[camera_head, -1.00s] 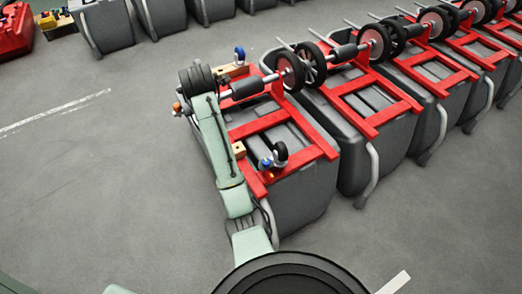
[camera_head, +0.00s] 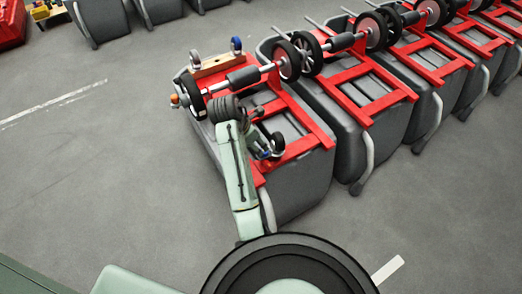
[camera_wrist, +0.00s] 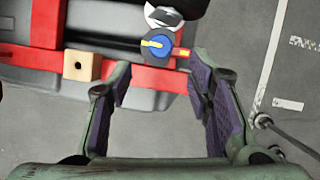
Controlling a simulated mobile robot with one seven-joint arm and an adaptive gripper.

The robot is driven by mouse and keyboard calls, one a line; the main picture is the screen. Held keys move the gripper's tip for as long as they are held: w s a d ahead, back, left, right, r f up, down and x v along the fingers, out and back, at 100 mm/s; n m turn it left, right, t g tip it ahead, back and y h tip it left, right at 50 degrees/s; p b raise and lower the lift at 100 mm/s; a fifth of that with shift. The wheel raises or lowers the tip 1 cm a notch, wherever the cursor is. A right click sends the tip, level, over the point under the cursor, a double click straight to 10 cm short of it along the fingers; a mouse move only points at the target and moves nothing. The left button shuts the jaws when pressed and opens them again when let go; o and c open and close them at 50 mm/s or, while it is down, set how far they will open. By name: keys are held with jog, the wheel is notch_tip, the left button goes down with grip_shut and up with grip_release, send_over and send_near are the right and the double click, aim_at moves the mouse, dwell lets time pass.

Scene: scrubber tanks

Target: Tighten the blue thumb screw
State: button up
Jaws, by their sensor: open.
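The blue thumb screw (camera_wrist: 157,44) shows in the wrist view as a round blue knob with a yellow stripe, beside a caster on the red frame (camera_wrist: 40,57). In the head view a small patch of blue (camera_head: 262,153) shows beside the near caster (camera_head: 277,144), partly covered by my arm. My gripper (camera_wrist: 160,63) is open and empty. Its two purple-padded fingers are spread to the left and right, and the knob lies just past the fingertips, roughly centred between them. I cannot tell the height gap. In the head view the fingers are mostly hidden.
A wooden block (camera_wrist: 82,65) with a hole sits on the frame left of my fingers. The tipped grey tank (camera_head: 300,185) carries the frame, with wheels and an axle beyond. More tanks (camera_head: 365,145) stand close on the right. The floor (camera_head: 100,180) at left is clear.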

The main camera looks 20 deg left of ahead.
aim_at(263, 151)
jog(key=x, duration=0.7)
jog(key=shift+s+p, duration=0.1)
jog(key=shift+p, duration=0.25)
jog(key=shift+c, duration=0.6)
grip_shut()
